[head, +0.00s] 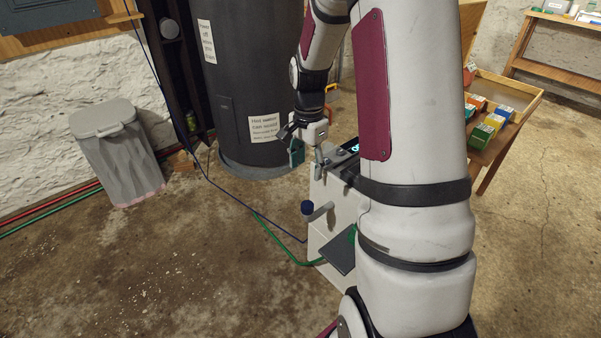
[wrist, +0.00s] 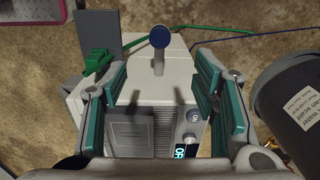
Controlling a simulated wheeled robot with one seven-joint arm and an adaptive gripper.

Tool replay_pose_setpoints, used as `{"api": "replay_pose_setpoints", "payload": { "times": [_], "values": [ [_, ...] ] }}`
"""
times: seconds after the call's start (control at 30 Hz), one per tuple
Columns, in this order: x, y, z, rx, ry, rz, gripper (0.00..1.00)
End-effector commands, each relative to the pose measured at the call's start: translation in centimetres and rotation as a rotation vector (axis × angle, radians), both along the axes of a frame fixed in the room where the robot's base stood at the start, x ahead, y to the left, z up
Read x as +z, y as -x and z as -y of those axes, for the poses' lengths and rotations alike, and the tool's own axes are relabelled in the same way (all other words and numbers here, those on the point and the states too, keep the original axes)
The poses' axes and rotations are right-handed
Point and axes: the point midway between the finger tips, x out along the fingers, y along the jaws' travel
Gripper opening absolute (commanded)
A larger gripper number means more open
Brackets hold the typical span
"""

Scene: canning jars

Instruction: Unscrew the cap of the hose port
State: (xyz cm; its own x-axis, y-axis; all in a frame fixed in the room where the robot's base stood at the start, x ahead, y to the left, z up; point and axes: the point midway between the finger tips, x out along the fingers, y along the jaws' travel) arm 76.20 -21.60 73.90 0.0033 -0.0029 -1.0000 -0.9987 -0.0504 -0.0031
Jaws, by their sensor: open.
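The white machine (head: 325,215) stands on the floor beside the dark tank. Its hose port (head: 321,213) is a short pale stub on the side, ending in a round blue cap (head: 307,208). In the wrist view the blue cap (wrist: 159,37) sits on the end of the port (wrist: 158,64), beyond and between my fingertips. My gripper (head: 305,150) is above the machine's top edge, higher than the cap and apart from it. The wrist view shows its teal-padded fingers (wrist: 161,76) spread wide with nothing between them.
A green hose fitting (wrist: 98,62) and a dark flap (wrist: 101,28) lie left of the port in the wrist view. A blue line (head: 230,198) runs across the floor. The dark tank (head: 255,80) stands close behind my gripper. The floor at front left is clear.

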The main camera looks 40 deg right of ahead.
Motion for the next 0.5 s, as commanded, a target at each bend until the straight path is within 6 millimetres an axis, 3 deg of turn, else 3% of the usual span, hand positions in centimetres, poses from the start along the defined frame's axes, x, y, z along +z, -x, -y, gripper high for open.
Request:
{"api": "replay_pose_setpoints", "payload": {
  "times": [0.27,0.5],
  "values": [
    [-2.6,0.0,0.3,-0.019,-0.005,-0.006,0.54],
    [-6.9,0.0,0.3,-0.017,-0.005,-0.006,0.54]
  ]
}}
